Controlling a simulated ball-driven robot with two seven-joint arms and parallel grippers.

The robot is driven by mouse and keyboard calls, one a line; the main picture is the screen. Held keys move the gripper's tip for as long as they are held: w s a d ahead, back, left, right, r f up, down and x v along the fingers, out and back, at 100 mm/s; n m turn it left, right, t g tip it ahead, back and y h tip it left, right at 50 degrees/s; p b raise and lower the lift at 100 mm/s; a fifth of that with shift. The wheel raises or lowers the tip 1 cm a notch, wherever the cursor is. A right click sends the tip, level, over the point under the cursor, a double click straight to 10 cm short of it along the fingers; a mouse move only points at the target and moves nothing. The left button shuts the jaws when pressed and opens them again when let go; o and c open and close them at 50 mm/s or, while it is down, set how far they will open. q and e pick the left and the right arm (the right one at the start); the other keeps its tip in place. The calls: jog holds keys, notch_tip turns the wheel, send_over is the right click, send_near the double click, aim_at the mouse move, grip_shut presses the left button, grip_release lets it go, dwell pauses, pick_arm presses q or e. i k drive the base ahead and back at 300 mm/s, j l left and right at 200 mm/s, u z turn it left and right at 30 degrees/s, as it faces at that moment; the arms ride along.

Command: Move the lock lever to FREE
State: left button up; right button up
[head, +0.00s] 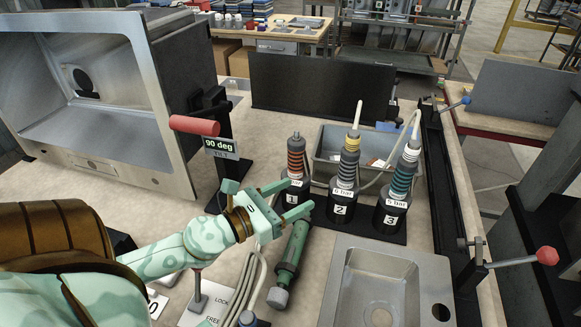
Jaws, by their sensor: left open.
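A pale plate (190,318) marked LOCK and FREE lies on the bench at the bottom, partly hidden by my left arm. A grey upright post (197,292) stands on it, its top close to my arm in the picture. I cannot tell which mark the lever points to. My left gripper (297,198) is open and empty, with its fingers pointing right. It is up and to the right of the plate in the picture, in front of the bottle marked 1 (293,172). My right gripper is out of view.
A green cylinder (293,252) and cables lie below the gripper. Bottles 2 (346,175) and 3 (399,185) stand right of it. A steel sink (340,300) is at bottom right. A red handle (195,125) with a 90 deg sign and a red-knobbed lever (546,256) stick out.

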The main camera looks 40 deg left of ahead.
aim_at(197, 271)
jog(key=k+j, duration=0.15)
jog(key=k, duration=0.35)
jog(key=k+j, duration=0.15)
jog(key=k, duration=0.3)
jog(key=k+j, duration=0.2)
jog(key=k, duration=0.3)
